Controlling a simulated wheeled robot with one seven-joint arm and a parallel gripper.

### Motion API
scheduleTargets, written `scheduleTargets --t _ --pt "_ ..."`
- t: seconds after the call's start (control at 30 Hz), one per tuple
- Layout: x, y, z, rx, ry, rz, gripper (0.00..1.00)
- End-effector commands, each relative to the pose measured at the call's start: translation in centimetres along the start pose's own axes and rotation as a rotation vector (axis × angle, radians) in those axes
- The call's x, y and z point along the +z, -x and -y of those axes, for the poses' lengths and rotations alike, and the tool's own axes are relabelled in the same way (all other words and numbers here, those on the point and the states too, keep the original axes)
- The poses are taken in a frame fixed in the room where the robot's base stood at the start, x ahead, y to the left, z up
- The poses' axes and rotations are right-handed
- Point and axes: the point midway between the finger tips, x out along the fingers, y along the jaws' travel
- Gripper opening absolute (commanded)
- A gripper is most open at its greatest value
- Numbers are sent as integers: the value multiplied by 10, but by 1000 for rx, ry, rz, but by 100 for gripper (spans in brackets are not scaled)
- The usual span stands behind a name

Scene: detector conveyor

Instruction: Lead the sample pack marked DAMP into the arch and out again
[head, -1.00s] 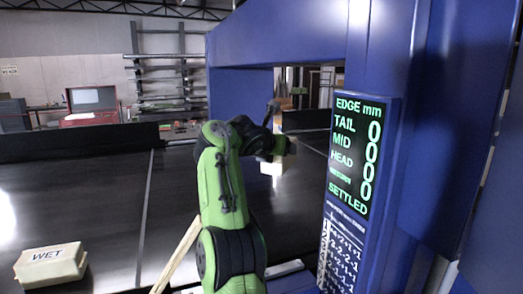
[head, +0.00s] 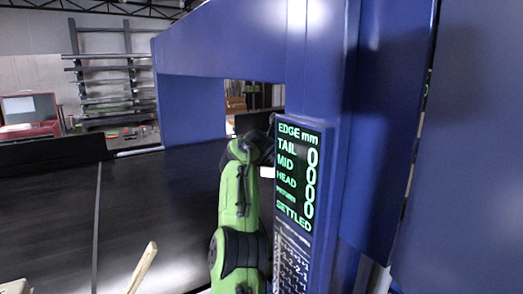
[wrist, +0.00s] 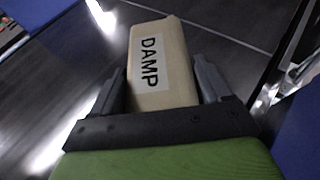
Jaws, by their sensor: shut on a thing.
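The sample pack marked DAMP (wrist: 172,42) is a beige block with a white label. In the wrist view it sits between the two fingers of my gripper (wrist: 163,82), which is shut on it. Dark conveyor surface lies below and beyond it. The blue arch (head: 190,110) spans the conveyor in the head view. My green arm reaches toward its opening. The gripper and most of the pack are hidden there behind my arm and the display post. A small pale patch (head: 267,171) shows beside the arm, perhaps part of the pack.
A display (head: 298,175) on the arch's near post reads EDGE mm, with zeros and SETTLED. A wooden stick (head: 143,267) stands at the near edge. Racks (head: 110,75) stand far behind.

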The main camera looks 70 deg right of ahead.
Motion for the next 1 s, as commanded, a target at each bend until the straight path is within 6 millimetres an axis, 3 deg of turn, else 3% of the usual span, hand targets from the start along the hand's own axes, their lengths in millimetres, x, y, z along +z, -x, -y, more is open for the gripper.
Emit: scheduleTargets --t 0.2,0.47,1.0 --pt "12 -14 18 0 -1 4 19" --pt "-4 5 -7 4 0 6 19" --pt "-25 61 -66 5 1 5 19"
